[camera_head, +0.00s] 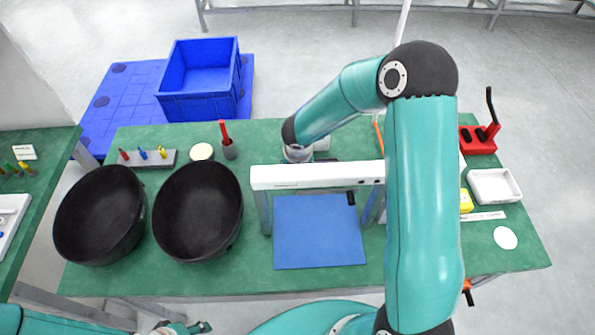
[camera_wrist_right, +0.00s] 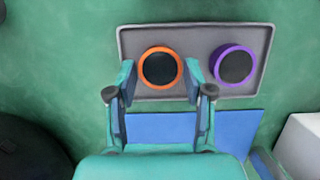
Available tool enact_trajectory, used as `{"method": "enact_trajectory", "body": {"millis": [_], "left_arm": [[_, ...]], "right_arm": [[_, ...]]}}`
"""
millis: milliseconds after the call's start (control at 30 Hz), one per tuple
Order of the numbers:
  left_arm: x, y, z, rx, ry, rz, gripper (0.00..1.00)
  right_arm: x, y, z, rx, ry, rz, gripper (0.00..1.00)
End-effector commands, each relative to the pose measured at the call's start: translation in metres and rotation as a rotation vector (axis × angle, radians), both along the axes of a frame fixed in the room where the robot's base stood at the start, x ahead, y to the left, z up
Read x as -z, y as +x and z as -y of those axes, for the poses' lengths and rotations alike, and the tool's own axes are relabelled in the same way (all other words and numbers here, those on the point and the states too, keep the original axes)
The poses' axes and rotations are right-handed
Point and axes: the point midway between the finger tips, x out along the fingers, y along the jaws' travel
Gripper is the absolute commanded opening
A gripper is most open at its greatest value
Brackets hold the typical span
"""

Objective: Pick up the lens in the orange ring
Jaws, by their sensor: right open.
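The lens in the orange ring (camera_wrist_right: 160,68) has a dark round face and sits at the left of a grey tray (camera_wrist_right: 198,36) in the right wrist view. My right gripper (camera_wrist_right: 160,74) is open, with one finger on each side of the orange ring. I cannot tell whether the fingers touch it. A lens in a purple ring (camera_wrist_right: 233,66) sits to its right in the same tray. In the head view my right arm and the white gantry hide the lenses. Part of my left gripper (camera_head: 182,327) shows at the bottom left edge, its fingers unclear.
The white gantry (camera_head: 318,176) stands over a blue mat (camera_head: 318,232), close to my right forearm. Two black bowls (camera_head: 100,216) (camera_head: 198,212) stand at the left. A red cup-holder tool (camera_head: 229,148), a white tray (camera_head: 494,186) and a red stand (camera_head: 478,139) are around the table.

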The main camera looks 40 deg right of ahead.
Motion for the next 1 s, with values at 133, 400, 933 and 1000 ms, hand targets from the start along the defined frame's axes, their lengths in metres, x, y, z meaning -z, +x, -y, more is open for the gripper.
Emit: {"method": "enact_trajectory", "body": {"millis": [133, 400, 933, 1000], "left_arm": [[0.0009, 0.0, 0.0, 0.0, 0.0, 0.0, 0.4], [0.0009, 0.0, 0.0, 0.0, 0.0, 0.0, 0.4], [-0.0009, 0.0, 0.0, 0.0, 0.0, 0.0, 0.4], [-0.0023, 0.0, 0.0, 0.0, 0.0, 0.0, 0.4]], "right_arm": [[0.0097, 0.0031, 0.0019, 0.001, 0.001, 0.002, 0.52], [0.0095, 0.0032, 0.002, 0.001, 0.001, 0.002, 0.42], [0.0047, 0.0035, 0.0017, 0.002, 0.0, 0.003, 0.26], [-0.0001, 0.0036, 0.0016, 0.001, -0.001, 0.003, 0.26]]}}
